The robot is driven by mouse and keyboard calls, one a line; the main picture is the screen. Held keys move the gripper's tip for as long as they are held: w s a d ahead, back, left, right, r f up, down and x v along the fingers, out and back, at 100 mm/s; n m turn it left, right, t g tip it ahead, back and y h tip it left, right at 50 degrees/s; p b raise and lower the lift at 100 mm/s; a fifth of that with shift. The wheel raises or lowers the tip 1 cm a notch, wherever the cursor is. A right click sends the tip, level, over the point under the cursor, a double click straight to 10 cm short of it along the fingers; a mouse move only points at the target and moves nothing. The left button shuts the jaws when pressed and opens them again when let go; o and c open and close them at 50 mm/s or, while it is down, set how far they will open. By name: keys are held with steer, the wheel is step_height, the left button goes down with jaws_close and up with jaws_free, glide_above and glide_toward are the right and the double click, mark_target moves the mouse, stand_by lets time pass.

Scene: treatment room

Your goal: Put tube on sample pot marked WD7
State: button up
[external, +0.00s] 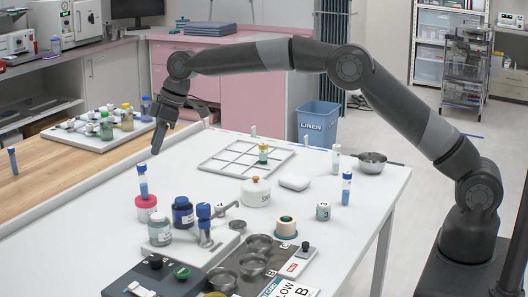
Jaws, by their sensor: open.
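My gripper (181,130) is open and empty above the left part of the white table, one finger pointing down and the other out to the right. A blue-capped tube (142,182) stands upright just below the lower finger, apart from it; it appears to stand on a pot with a red lid (146,202), though it could be behind it. Another blue-capped tube (346,190) stands at the right of the table. No WD7 mark is legible on any pot.
A white grid tray (215,164) holds a small vial (263,155). A tray with bottles (75,138) sits on the wooden top. Clear table lies left of the grid tray.

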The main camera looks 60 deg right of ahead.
steer(key=s+d+r+m+h, duration=0.1)
steer(key=s+d+r, duration=0.35)
steer(key=s, duration=0.35)
steer(key=s+d+r+m+t, duration=0.1)
steer(key=s+d+r, duration=0.3)
steer(key=s+r, duration=0.3)
steer(key=s+d+r+m+h, duration=0.15)
steer(key=s+d+r, duration=0.25)
steer(key=s, duration=0.6)
steer(key=s+d+f+m, duration=0.1)
steer(key=s+d+f, duration=0.1)
steer(key=s, duration=0.7)
steer(key=s+d+f+m, duration=0.2)
steer(key=s+d+f, duration=0.1)
steer(key=s, duration=0.7)
steer(key=s+d+f+m+t, duration=0.1)
steer(key=s+d+f, duration=0.2)
steer(key=s, duration=0.7)
steer(key=shift+d+f, duration=0.15)
steer(key=shift+d, duration=0.1)
